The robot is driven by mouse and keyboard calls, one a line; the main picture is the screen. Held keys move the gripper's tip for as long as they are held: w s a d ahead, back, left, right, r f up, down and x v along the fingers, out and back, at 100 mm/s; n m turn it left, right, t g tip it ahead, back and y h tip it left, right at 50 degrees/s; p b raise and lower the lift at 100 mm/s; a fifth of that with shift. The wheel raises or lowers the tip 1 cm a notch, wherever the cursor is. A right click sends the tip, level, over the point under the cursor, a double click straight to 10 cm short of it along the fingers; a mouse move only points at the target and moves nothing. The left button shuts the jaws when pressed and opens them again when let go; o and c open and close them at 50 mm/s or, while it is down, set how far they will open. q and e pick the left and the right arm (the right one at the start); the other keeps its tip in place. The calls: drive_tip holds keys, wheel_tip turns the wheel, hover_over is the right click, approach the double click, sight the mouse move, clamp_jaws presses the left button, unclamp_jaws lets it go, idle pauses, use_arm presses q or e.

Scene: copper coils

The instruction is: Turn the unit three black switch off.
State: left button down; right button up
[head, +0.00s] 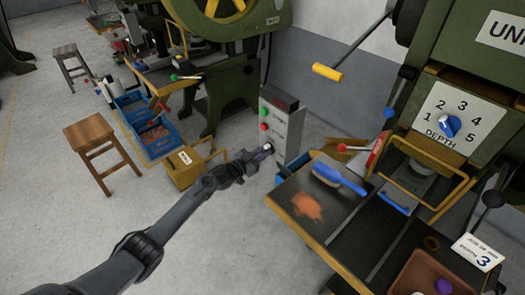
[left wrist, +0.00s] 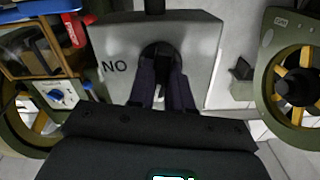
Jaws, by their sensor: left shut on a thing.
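My left gripper (head: 266,148) reaches in from the left, its fingertips at a grey control post (head: 290,136) with a green and a red button. In the left wrist view the fingers (left wrist: 162,98) close on a black switch (left wrist: 158,50) on a light grey panel (left wrist: 197,45). Letters reading "NO" in that view stand beside it, possibly "ON" upside down. The fingers hide most of the switch, so I cannot tell its turned position. In the head view the switch is hidden by the gripper. My right gripper is not in view.
Right of the post is a workbench (head: 300,232) with a blue-handled brush (head: 340,180), beside a green press with a depth dial (head: 449,126). A yellow-brown crate (head: 190,172), a wooden stool (head: 90,135) and blue bins (head: 153,136) stand left. Floor is free behind my arm.

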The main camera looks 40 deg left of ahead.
use_arm(q)
drive_tip(key=shift+n+p, duration=0.35)
drive_tip(key=shift+n, duration=0.85)
drive_tip(key=c, duration=1)
unclamp_jaws()
drive_tip(key=shift+c, duration=0.2)
drive_tip(key=shift+s, duration=0.1)
drive_tip(key=s+a+p, duration=0.2)
drive_tip(key=s+p, duration=0.1)
drive_tip(key=s, duration=0.7)
drive_tip(key=shift+s+p, duration=0.25)
drive_tip(key=shift+p, duration=0.05)
drive_tip(key=shift+f, duration=0.1)
